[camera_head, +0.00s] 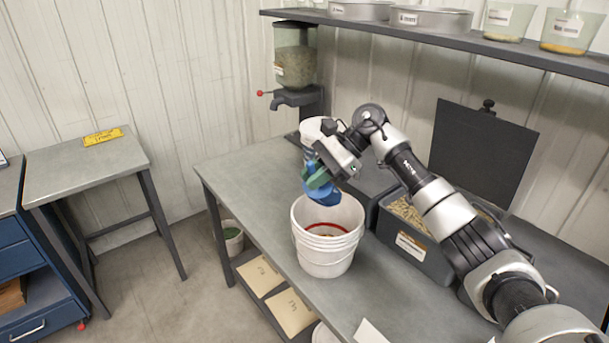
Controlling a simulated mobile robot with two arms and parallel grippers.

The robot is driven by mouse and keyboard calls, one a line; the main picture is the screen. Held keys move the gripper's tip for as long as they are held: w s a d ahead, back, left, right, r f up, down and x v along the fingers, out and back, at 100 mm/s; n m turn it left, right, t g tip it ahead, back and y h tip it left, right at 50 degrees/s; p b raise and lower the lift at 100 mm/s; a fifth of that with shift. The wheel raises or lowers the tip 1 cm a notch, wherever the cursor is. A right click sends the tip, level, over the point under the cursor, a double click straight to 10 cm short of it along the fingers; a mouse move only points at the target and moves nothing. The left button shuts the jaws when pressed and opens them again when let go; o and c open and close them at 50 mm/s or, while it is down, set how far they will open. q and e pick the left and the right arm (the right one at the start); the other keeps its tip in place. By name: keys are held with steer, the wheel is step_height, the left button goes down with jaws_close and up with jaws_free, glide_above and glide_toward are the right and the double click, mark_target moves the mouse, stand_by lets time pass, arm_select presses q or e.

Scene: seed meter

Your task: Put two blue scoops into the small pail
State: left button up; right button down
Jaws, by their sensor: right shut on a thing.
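My right gripper (318,176) is shut on a blue scoop (322,193) and holds it above the back part of a white pail's mouth. The scoop hangs tilted, and the gripper hides part of it. The white pail (326,262) stands upright on the grey workbench, with something red showing low inside. A smaller white container (311,128) stands behind the gripper, partly hidden by it. I cannot tell which of the two is the small pail. My left gripper is not in view.
A grey bin of grain (409,245) stands right of the pail, under my right arm. A seed dispenser (294,62) with a red-knobbed lever stands at the back. A shelf (430,36) with pans and jars runs above. The bench's front left is clear.

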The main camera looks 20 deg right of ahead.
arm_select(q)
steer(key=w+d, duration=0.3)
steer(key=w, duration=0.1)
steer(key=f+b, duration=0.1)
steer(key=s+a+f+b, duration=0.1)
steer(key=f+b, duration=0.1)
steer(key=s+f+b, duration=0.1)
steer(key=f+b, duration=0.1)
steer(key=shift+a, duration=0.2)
arm_select(e)
steer(key=s+a+f+n+t+h, duration=0.3)
steer(key=s+a+t+h, duration=0.1)
steer(key=a+t+h, duration=0.1)
steer(key=shift+s+h, duration=0.4)
steer(key=shift+h, duration=0.5)
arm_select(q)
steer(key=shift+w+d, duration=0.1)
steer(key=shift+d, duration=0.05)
